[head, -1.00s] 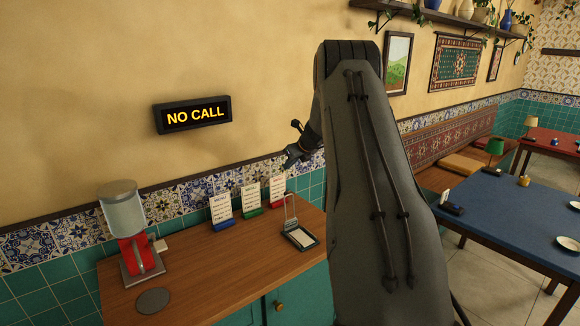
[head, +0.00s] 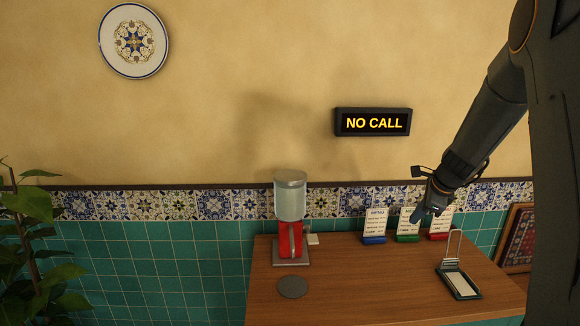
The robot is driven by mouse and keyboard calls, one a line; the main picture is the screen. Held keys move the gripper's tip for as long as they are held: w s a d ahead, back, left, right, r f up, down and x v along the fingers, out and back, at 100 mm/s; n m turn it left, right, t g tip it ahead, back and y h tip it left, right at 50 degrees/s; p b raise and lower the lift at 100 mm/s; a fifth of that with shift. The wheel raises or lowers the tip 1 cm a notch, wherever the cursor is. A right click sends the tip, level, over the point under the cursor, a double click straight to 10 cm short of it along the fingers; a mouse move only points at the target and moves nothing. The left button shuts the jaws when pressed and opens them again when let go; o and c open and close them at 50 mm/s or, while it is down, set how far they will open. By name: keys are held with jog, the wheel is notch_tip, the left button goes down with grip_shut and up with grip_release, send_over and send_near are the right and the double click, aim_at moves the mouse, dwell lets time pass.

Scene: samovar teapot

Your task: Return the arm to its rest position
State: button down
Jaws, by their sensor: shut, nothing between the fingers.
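My gripper (head: 428,213) shows in the head view at the end of my dark arm, which comes down from the upper right. It hangs in the air in front of the menu cards, above the right part of the wooden counter. Its fingers are small in the picture and look closed, with nothing held. It partly covers the cards behind it.
The wooden counter (head: 345,290) holds a red dispenser (head: 291,225), a dark round disc (head: 292,287), a blue-based card (head: 376,225), green and red-based cards, and a small tray with a wire handle (head: 459,281). A NO CALL sign (head: 373,122) hangs above. A plant (head: 35,240) stands left.

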jog(key=s+a+f+n+g+b, duration=0.1)
jog(key=s+a+f+n+b, duration=0.1)
jog(key=s+a+n, duration=0.4)
jog(key=s+a+f+n+g+b, duration=0.1)
jog(key=s+a+n, duration=0.6)
jog(key=s, duration=0.7)
jog(key=s+a+f+n+g+h+b, duration=0.1)
jog(key=s+a+f+n, duration=0.4)
jog(key=s+n, duration=0.5)
jog(key=shift+s+a+g+b, duration=0.5)
jog(key=shift+s+a+b, duration=0.1)
jog(key=shift+a+b, duration=0.6)
jog(key=c, duration=2.5)
grip_release()
